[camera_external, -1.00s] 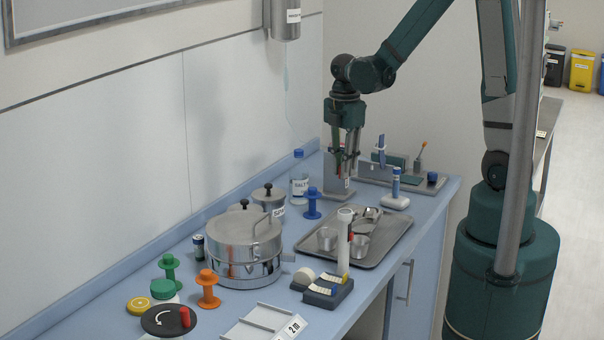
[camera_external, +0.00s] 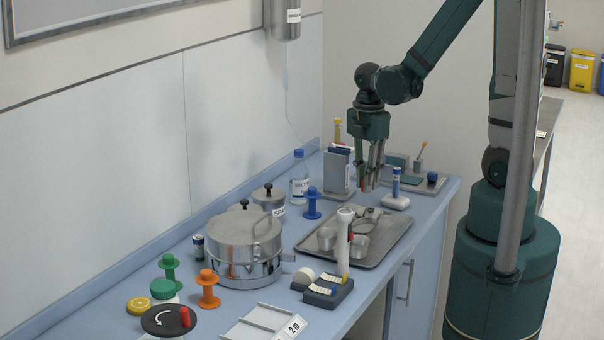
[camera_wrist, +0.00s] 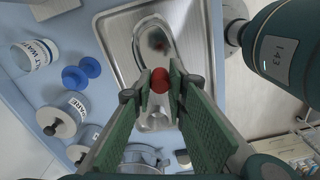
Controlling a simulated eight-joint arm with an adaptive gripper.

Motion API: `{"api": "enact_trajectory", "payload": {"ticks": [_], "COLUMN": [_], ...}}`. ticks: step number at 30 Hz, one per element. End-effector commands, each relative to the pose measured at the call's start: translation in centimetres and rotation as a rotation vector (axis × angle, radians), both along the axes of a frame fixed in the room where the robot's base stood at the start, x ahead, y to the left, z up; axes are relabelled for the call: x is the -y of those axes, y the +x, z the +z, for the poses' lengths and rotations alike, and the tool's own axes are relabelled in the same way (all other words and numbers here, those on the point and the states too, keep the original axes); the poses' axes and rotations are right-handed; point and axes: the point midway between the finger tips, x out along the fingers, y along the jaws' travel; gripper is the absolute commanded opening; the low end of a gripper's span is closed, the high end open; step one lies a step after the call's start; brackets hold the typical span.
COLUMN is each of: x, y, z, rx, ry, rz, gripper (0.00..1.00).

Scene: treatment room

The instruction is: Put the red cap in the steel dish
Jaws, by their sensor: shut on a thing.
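My gripper (camera_external: 370,184) is shut on the red cap (camera_wrist: 160,80), which shows between the green finger pads in the wrist view. In the external view only a small red spot shows at the fingertips. The gripper hangs above the far end of the metal tray (camera_external: 398,246). A shiny rounded steel dish (camera_wrist: 158,28) lies on this tray in the wrist view, just ahead of the fingertips, with a red reflection in it. In the external view the dish (camera_external: 372,213) is small and partly hidden by the tray's other items.
A blue-capped bottle (camera_external: 299,176) and a grey rack (camera_external: 337,172) are left of my gripper. A blue-topped device on a white base (camera_external: 396,200) stands close on its right.

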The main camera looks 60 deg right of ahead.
Motion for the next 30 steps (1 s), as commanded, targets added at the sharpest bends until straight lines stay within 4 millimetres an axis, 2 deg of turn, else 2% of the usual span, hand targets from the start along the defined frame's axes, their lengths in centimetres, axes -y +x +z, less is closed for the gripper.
{"api": "enact_trajectory", "payload": {"ticks": [11, 30], "x": [0.0, 0.0], "y": [0.0, 0.0], "z": [-1.2, -6.4], "rx": [0.0, 0.0], "ry": [0.0, 0.0], "rz": [0.0, 0.0], "gripper": [0.07, 0.07]}}
